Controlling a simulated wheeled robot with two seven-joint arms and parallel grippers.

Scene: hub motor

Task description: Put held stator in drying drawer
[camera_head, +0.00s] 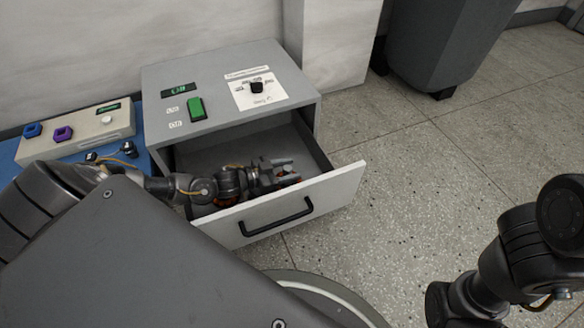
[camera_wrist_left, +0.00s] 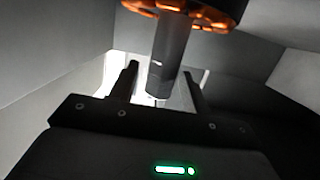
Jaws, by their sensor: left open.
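The drying drawer (camera_head: 340,197) is pulled open at the front of a grey cabinet (camera_head: 215,75). My left gripper (camera_head: 287,171) is down inside the drawer, near its right part. In the left wrist view the stator (camera_wrist_left: 200,14), dark with orange windings, shows at the top edge, partly cut off. Its grey shaft (camera_wrist_left: 170,55) points down between the two fingers of my left gripper (camera_wrist_left: 160,88). The fingers are open, with gaps beside the shaft. In the head view my arm hides most of the stator; only orange bits show. My right gripper is out of view.
The cabinet top has a green switch (camera_head: 196,108) and a black knob (camera_head: 257,87). A dark bin (camera_head: 440,40) stands far right. The floor right of the drawer is clear.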

